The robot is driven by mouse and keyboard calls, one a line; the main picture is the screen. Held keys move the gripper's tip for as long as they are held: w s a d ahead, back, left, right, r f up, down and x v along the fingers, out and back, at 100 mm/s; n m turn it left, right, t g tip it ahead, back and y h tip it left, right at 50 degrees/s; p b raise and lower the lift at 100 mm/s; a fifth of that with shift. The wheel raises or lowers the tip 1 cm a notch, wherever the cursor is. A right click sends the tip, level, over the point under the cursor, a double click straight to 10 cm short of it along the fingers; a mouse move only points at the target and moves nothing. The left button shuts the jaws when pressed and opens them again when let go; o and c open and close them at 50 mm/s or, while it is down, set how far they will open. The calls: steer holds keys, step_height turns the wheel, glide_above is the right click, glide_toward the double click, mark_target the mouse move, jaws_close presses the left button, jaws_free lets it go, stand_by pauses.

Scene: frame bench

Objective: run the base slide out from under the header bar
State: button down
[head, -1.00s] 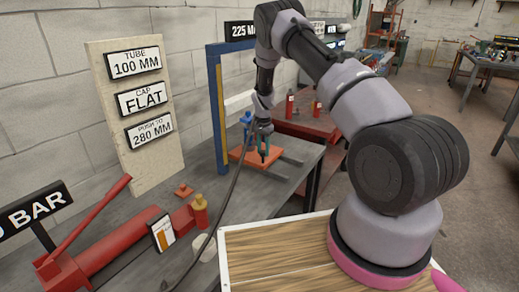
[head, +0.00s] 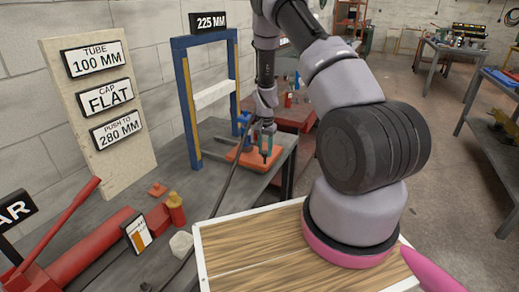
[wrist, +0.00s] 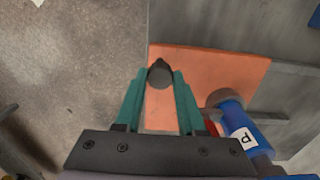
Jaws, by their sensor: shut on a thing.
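The base slide, an orange plate (head: 250,157), lies on the bench with its outer edge close to the bench edge. It also shows in the wrist view (wrist: 210,70). My gripper (head: 265,150) is over the slide, its teal fingers (wrist: 160,100) shut on a dark upright knob (wrist: 160,74). A blue cylinder (wrist: 238,125) with a grey round end and a letter label stands at the slide, close beside the fingers. The white header bar (head: 213,94) spans the blue frame (head: 183,95), behind and above the slide.
A sign board (head: 100,110) leans at the wall. Floor is open to the right.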

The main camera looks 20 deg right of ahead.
steer(key=shift+s+d, duration=0.1)
steer(key=shift+d, duration=0.1)
steer(key=c, duration=0.5)
jaws_free()
steer(key=shift+r, duration=0.1)
step_height(320, 180, up, 11)
steer(key=shift+f, duration=0.2)
